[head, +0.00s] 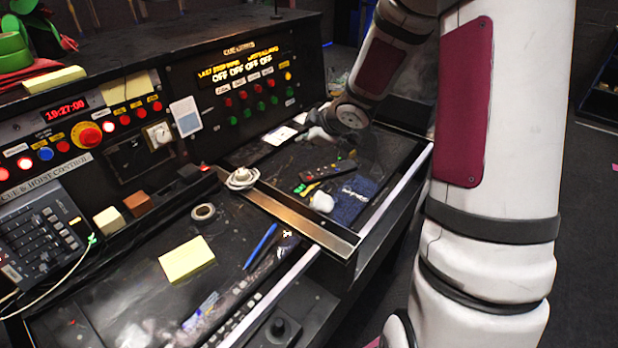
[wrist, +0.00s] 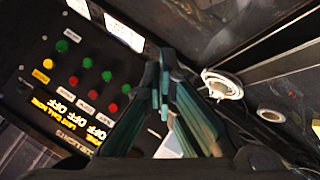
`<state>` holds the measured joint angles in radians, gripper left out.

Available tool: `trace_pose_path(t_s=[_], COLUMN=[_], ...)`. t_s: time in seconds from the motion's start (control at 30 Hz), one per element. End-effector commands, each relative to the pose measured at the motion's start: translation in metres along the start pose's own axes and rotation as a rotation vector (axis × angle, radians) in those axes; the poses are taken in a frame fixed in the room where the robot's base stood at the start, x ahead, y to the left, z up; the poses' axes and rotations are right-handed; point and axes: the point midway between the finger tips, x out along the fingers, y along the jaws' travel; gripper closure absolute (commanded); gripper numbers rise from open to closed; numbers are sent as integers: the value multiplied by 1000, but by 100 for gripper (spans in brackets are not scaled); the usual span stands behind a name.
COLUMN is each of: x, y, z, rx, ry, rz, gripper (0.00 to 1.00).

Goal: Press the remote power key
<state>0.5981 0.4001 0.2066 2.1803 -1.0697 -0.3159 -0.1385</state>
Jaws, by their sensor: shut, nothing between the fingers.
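The black remote (head: 327,170) lies on the dark desk in the head view, right of the metal divider bar, with a small red key showing at one end. Its key markings are too small to read. My gripper (wrist: 164,72) shows in the wrist view, its dark teal fingers together and empty. In the head view my arm comes down from the upper right and ends behind the remote; the gripper there is dark and hard to make out. I cannot make out the remote in the wrist view.
The cue-light panel (head: 245,85) with red and green buttons stands behind the desk. A dark blue cloth (head: 352,198) and a white object (head: 321,201) lie close to the remote. A metal bar (head: 300,215) crosses the desk, with a white coiled item (head: 242,178) on it.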

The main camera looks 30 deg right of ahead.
Motion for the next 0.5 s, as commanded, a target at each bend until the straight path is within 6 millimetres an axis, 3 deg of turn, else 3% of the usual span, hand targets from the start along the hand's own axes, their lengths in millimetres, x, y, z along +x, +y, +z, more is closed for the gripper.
trace_pose_path(t_s=[0.5], x=[34], y=[-22], z=[23], rx=[2], ry=[-2], rz=[1], gripper=[100])
